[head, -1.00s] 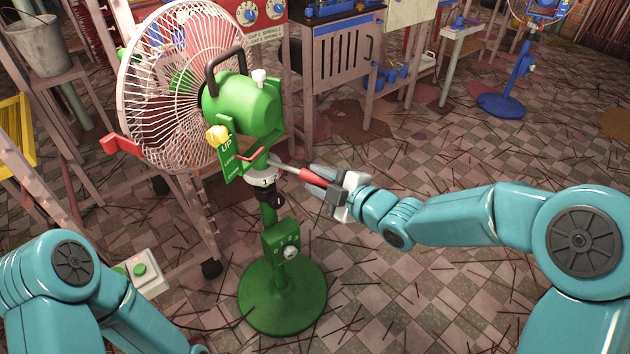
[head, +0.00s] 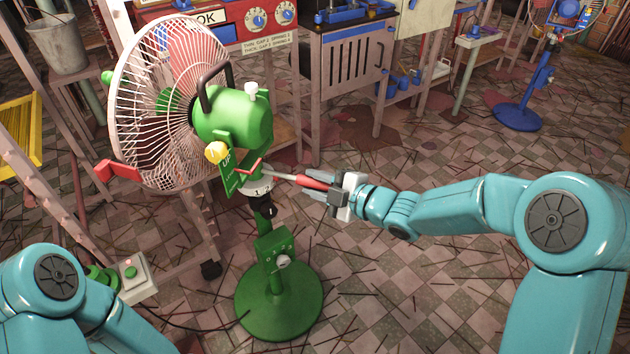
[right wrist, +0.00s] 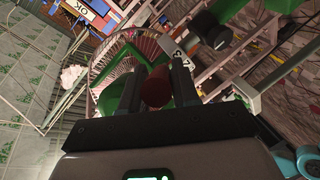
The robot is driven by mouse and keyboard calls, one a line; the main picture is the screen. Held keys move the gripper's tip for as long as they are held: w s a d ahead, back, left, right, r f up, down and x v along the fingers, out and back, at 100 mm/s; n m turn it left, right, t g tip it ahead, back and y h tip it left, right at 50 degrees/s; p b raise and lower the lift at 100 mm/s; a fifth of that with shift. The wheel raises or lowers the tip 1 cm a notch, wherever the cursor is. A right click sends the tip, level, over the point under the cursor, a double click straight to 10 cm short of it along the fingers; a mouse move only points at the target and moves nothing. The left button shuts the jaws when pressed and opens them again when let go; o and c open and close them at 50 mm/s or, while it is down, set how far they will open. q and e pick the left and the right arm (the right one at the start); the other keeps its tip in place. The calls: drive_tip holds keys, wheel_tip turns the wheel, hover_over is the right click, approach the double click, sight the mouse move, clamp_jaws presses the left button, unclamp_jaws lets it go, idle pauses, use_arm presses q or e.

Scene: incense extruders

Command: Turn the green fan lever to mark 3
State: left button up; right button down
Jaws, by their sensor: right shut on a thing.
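The green fan (head: 235,120) stands on a round green base (head: 280,302), its white wire cage facing left. A lever with a red grip (head: 312,182) sticks out to the right from the fan's neck, just above a white numbered ring (head: 257,190). My right gripper (head: 328,185) is shut on the red grip, which also shows between its fingers in the right wrist view (right wrist: 157,88). Part of the ring's numbers shows there, but I cannot tell which mark the lever points to. My left arm is at the lower left; its gripper is not in view.
A blue fan (head: 520,115) stands at the back right. A small box with a green button (head: 130,272) is at the left. The tiled floor is open at the right.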

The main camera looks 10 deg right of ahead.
drive_tip(key=shift+w+r, duration=0.1)
drive_tip(key=shift+w, duration=0.05)
drive_tip(key=shift+w+d, duration=0.1)
idle(0.5)
drive_tip(key=c, duration=1.1)
unclamp_jaws()
drive_tip(key=shift+o, duration=0.9)
drive_tip(key=shift+w, duration=0.1)
drive_tip(key=p+v, duration=0.4)
drive_tip(key=v, duration=1.2)
drive_tip(key=shift+d, duration=0.4)
